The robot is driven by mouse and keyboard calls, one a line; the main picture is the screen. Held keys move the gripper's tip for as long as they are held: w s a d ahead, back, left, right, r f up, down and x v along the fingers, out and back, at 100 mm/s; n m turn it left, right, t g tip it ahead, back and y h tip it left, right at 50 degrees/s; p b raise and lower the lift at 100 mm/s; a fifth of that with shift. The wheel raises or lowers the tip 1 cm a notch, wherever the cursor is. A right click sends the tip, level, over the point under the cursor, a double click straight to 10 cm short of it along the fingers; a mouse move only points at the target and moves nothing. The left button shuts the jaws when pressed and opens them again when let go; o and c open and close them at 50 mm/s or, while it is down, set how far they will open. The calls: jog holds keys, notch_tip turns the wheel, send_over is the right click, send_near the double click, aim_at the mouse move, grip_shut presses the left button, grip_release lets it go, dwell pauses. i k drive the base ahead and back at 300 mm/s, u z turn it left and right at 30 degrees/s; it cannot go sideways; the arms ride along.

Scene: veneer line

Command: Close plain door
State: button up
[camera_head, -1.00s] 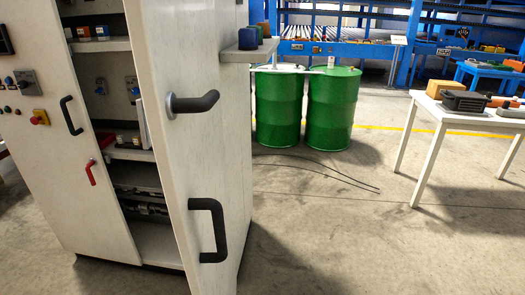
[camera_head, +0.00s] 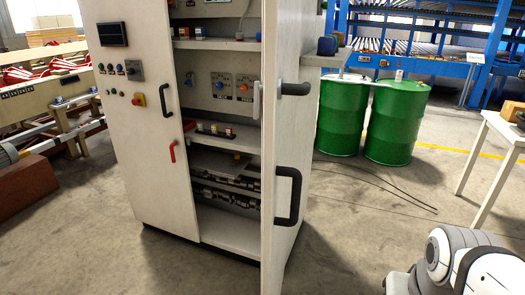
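The plain door (camera_head: 283,135) is a white cabinet door standing wide open, swung out toward me and seen nearly edge-on. It carries a black lever handle (camera_head: 293,89) above and a black bow-shaped pull handle (camera_head: 290,195) lower down. The white cabinet (camera_head: 225,238) is open behind it, showing shelves. The cabinet's other door (camera_head: 135,155), with a display, buttons, a black handle and a red handle, appears shut on the left. My gripper is out of view; only a white and black part of my arm shows at lower right, apart from the door.
Two green drums (camera_head: 342,115) stand behind the door on the right. A white table (camera_head: 495,150) is at the right edge. Dark cables (camera_head: 385,182) lie on the floor. A brown block (camera_head: 28,188) sits at far left. The floor before the cabinet is clear.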

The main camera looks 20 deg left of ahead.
aim_at(281, 19)
jog(key=u, duration=0.75)
jog(key=i, duration=0.5)
jog(key=u, duration=0.2)
jog(key=k, duration=1.05)
jog(key=z, duration=0.5)
jog(key=i, duration=0.65)
jog(key=u, duration=0.55)
